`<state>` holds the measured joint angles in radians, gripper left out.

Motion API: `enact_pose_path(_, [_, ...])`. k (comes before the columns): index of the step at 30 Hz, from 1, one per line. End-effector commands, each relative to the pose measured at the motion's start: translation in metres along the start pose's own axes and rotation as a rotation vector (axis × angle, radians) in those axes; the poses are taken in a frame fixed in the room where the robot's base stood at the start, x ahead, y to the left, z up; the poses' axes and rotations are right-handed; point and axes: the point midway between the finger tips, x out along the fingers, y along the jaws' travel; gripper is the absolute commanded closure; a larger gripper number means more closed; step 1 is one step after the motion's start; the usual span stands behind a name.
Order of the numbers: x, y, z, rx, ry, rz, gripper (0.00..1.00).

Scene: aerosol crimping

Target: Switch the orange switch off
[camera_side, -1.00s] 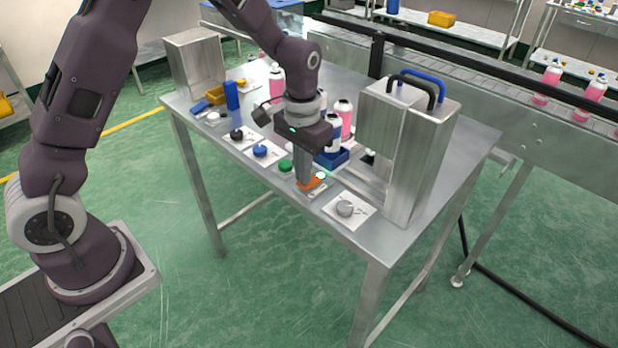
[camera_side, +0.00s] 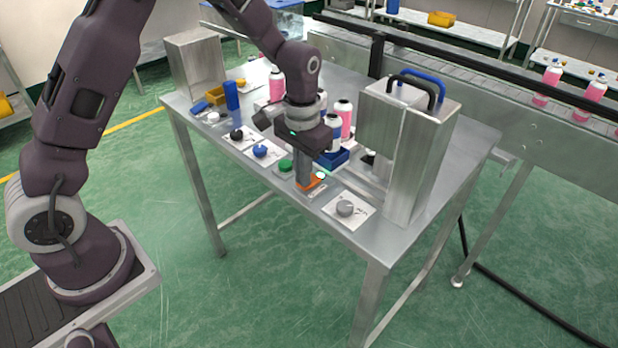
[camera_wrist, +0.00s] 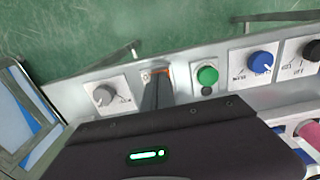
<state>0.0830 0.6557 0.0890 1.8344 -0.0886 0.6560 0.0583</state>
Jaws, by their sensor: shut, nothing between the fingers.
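The orange switch (camera_side: 315,182) sits on the front strip of the metal table, between a green button and a grey knob. In the wrist view only a small orange part of the switch (camera_wrist: 166,71) shows beside the fingers, and the rest is hidden behind them. My gripper (camera_side: 304,184) points down with its fingers shut and empty, its tips at the switch. In the wrist view the shut fingers (camera_wrist: 153,88) reach over the switch plate. I cannot tell whether the tips touch the switch or which position the switch is in.
The green button (camera_side: 285,166) is just left of the switch, and the grey knob (camera_side: 345,208) is to the right. A blue knob (camera_side: 260,151) is farther left. The tall metal crimping machine (camera_side: 425,150) and the blue bottle holder (camera_side: 333,160) stand close behind.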

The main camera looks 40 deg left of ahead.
Motion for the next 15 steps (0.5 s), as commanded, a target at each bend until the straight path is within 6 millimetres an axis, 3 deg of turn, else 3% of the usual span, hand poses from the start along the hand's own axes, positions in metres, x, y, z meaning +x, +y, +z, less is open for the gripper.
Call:
enact_pose_path(11, [0.003, 0.0, 0.0, 0.0, 0.001, 0.0, 1.0])
enact_pose_path(15, [-0.006, 0.0, -0.001, 0.0, 0.004, 0.0, 1.0])
